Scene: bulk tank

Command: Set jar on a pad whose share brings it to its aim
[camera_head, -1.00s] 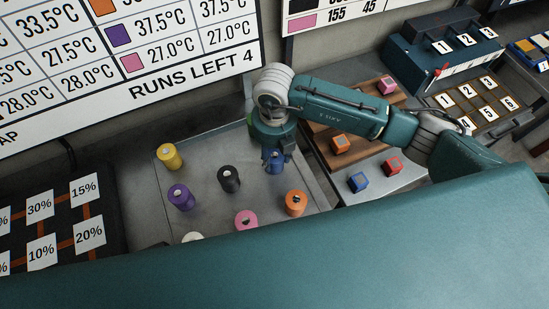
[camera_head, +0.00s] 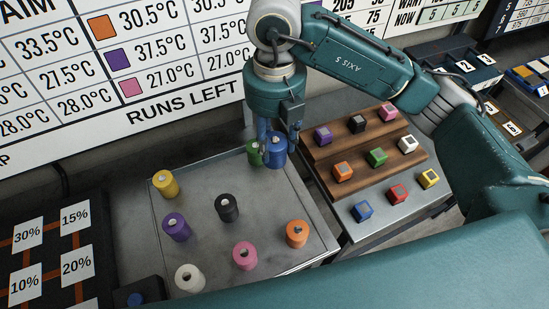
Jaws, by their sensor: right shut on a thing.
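My right gripper (camera_head: 270,140) hangs over the back right of the grey jar tray (camera_head: 210,258). It is shut on the blue jar (camera_head: 276,150), held upright; its fingers are partly hidden. The green jar (camera_head: 254,153) is just left of it, partly covered. In the tray stand the yellow jar (camera_head: 164,184), purple jar (camera_head: 177,228), black jar (camera_head: 228,209), orange jar (camera_head: 297,234), pink jar (camera_head: 245,257) and white jar (camera_head: 189,279). Pads marked 30% (camera_head: 27,233), 15% (camera_head: 75,217), 20% (camera_head: 77,266) and 10% (camera_head: 25,286) are at left. My left gripper is out of view.
A wooden stepped rack (camera_head: 322,172) with several coloured cubes stands right of the tray. The wall board (camera_head: 150,60) lists aim temperatures by colour. A dark box with a blue button (camera_head: 136,299) is at the bottom left. Numbered units (camera_head: 478,62) stand at the far right.

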